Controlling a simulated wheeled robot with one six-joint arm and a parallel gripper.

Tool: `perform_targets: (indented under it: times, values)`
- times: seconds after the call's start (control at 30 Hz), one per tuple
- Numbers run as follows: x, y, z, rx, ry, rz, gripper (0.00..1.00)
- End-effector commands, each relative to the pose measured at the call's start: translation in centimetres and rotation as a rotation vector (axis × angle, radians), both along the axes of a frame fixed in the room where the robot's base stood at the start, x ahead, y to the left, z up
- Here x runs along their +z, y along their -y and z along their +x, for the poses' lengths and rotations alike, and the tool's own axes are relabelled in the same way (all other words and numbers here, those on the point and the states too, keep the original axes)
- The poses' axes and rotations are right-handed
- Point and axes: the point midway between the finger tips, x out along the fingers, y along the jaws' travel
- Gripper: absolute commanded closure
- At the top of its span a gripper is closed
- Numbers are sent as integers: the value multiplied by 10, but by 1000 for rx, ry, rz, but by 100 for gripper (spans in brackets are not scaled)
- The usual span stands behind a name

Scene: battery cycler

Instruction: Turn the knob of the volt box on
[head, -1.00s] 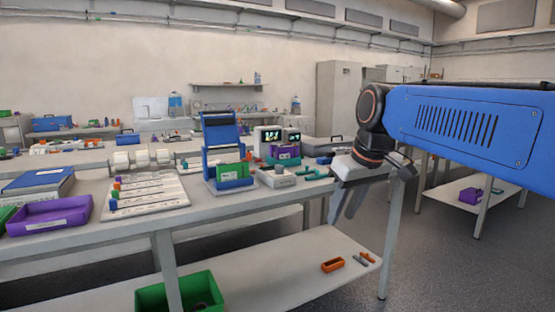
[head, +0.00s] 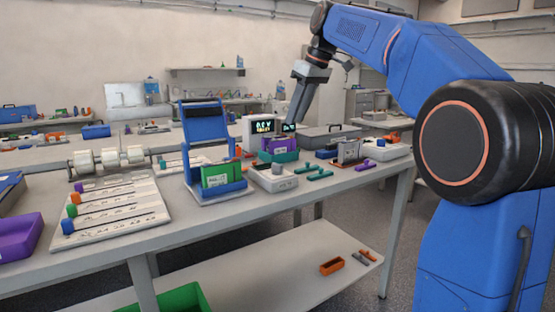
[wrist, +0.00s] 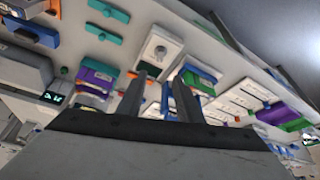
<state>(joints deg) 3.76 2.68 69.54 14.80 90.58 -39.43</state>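A small white box with a round grey knob (head: 278,168), which I take to be the volt box (head: 262,181), stands on the bench near its front edge, right of the blue stand. In the wrist view the white box (wrist: 168,36) is beyond the fingers, and its knob (wrist: 160,52) faces the camera. My gripper (head: 297,115) hangs above the bench, above and apart from the box. In the wrist view its two fingers (wrist: 161,90) are spread with nothing between them. The knob's exact setting is too small to read.
A blue stand (head: 205,128) with a green card rises left of the box. A purple and teal bin (head: 281,156) and a white display unit (head: 258,122) stand behind it. Teal bars (head: 313,172) lie to its right. A tray with coloured pegs (head: 110,212) is further left.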

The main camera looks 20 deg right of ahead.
Motion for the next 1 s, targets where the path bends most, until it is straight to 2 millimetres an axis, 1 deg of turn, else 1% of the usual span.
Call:
perform_targets:
  times: [0.17,0.8,1.0]
  values:
    - [-21,-6,6,0,-2,-1,67]
    - [-125,-32,40,-1,-2,0,67]
    - [-148,-38,47,-1,-2,0,67]
